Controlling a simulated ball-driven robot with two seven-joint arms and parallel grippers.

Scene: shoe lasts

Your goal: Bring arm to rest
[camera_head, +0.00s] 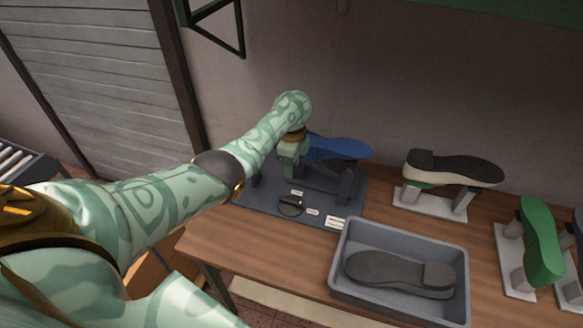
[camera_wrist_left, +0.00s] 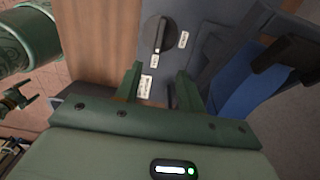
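My left arm reaches from the left across the head view, its wrist bent down over the dark grey base plate (camera_head: 262,197) of a stand. My left gripper (camera_head: 287,172) is small and partly hidden there. In the left wrist view my left gripper (camera_wrist_left: 160,78) has its two green fingers apart with nothing held between them. Beyond the fingertips lie the plate, a black dial knob (camera_wrist_left: 158,35) and white labels. A blue shoe last (camera_head: 340,148) sits on the stand, to the right of the gripper. My right gripper does not show clearly in either view.
A grey tray (camera_head: 340,262) holding a dark sole stands at the table front. A black-and-white sole (camera_head: 455,167) on a stand and a green last (camera_head: 541,243) are to the right. Wooden tabletop (camera_head: 225,238) is bare left of the tray. A wall closes the back.

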